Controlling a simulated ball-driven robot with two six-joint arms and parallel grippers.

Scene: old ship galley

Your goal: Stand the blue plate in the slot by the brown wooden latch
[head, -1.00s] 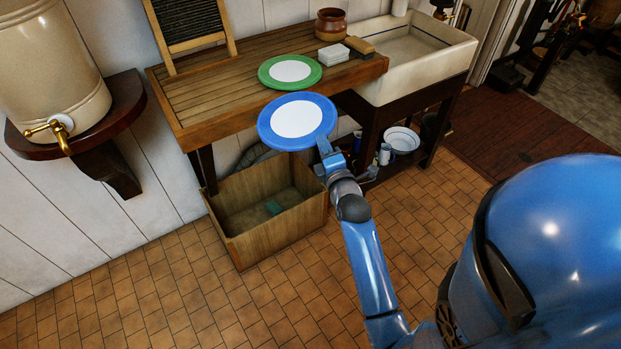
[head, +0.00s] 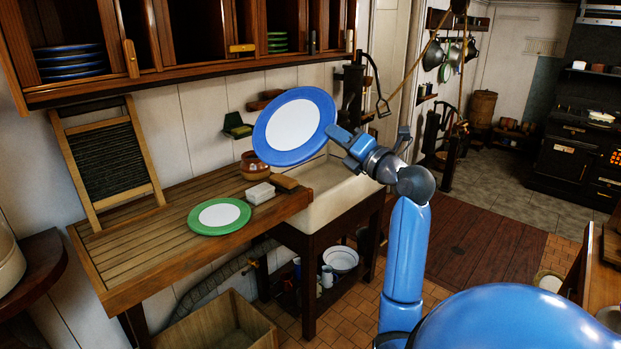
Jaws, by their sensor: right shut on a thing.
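The blue plate (head: 295,125) with a white centre is held up, tilted, in front of the wall above the sink. My right gripper (head: 342,143) is shut on its right edge. A dark wooden plate rack (head: 190,75) with upright slots hangs at the upper left, apart from the plate. A brown wooden latch (head: 131,58) is on the rack's front, right of a bay with stacked blue plates (head: 70,62). Other latches are a brass-coloured one (head: 242,48), a dark one (head: 312,42) and a tan one (head: 349,40). The rack's top is out of frame. My left gripper is not in view.
A green plate (head: 219,217) lies on the slatted drainboard (head: 150,245), near a white block (head: 258,193) and a brown pot (head: 254,165). A washboard (head: 107,160) leans on the wall below the rack. The sink (head: 325,195) is at the right.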

